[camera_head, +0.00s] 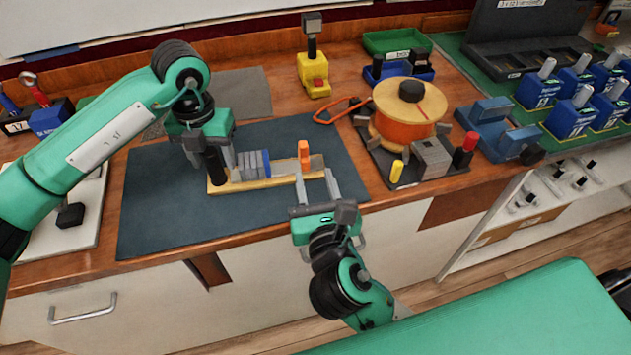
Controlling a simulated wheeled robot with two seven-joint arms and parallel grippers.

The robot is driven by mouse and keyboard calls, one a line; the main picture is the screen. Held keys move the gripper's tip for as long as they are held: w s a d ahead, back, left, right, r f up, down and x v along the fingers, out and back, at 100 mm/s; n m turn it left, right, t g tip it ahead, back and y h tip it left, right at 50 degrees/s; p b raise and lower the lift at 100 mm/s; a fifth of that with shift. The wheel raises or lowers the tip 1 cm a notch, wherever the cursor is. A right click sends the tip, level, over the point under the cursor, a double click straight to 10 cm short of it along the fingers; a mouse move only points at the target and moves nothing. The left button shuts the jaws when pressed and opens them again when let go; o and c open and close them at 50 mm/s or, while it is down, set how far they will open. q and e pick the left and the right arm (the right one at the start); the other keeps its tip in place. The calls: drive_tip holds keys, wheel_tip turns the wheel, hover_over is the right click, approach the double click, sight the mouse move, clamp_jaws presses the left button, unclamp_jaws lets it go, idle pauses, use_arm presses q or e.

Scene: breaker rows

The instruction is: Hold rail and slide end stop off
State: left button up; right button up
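A rail assembly lies on the dark mat (155,215), on a pale wooden strip (262,183). Grey-blue blocks (250,165) sit together on its left part, and a bare stretch of grey rail (284,167) shows to their right. An orange end stop (303,152) stands upright near the rail's right end. My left gripper (215,165) points down at the rail's left end; its fingers are dark and overlap the rail, so their closure is unclear. My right gripper (314,178) is open, its two fingers apart, reaching from the front edge toward the end stop.
An orange cable reel (408,112) stands right of the mat, with a grey block and coloured posts before it. A yellow stand (313,75) and green bin (397,42) are behind. Blue breakers (540,85) fill the right. The mat's left and front are clear.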

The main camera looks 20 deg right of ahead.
use_arm(q)
wheel_tip(320, 180, up, 12)
idle(0.6)
